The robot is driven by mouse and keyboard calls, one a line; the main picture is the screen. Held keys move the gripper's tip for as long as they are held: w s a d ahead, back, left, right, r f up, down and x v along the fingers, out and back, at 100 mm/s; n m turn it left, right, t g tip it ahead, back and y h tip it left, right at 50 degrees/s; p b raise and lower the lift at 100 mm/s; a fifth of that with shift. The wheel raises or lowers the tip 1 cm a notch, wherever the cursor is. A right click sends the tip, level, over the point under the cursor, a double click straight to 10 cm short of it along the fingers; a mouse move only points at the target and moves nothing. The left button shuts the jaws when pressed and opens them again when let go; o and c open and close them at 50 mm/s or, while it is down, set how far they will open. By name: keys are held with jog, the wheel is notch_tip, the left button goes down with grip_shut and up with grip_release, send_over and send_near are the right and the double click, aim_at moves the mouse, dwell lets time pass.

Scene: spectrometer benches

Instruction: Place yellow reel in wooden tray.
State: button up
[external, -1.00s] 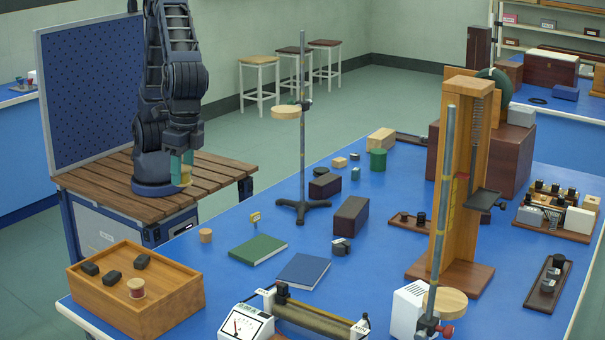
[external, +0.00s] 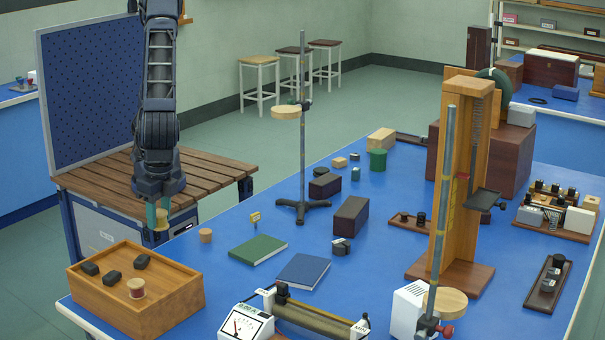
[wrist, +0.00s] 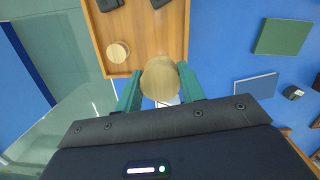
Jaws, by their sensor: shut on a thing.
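The yellow reel (external: 161,224) is held between the teal fingers of my gripper (external: 158,215). In the wrist view its round, tan end (wrist: 160,80) shows between the two fingertips (wrist: 158,88). The wooden tray (external: 178,303) stands at the front left corner of the blue bench. My gripper and the reel are in the air behind the tray in the external view. In the wrist view the tray (wrist: 155,30) lies just beyond the reel, whose end overlaps the tray's near edge.
The tray holds three black blocks (external: 112,277) and another reel with red winding (external: 136,288). Part of its floor is bare. A small wooden cylinder (external: 205,236), a green book (external: 258,250) and a blue book (external: 303,270) lie to the right. A meter (external: 243,324) stands in front.

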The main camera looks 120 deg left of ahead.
aim_at(166, 279)
notch_tip(166, 279, down, 14)
jog(key=shift+f, duration=0.2)
dwell(0.4)
jog(key=o, duration=1)
jog(key=shift+f, duration=0.1)
jog(key=shift+c, duration=0.2)
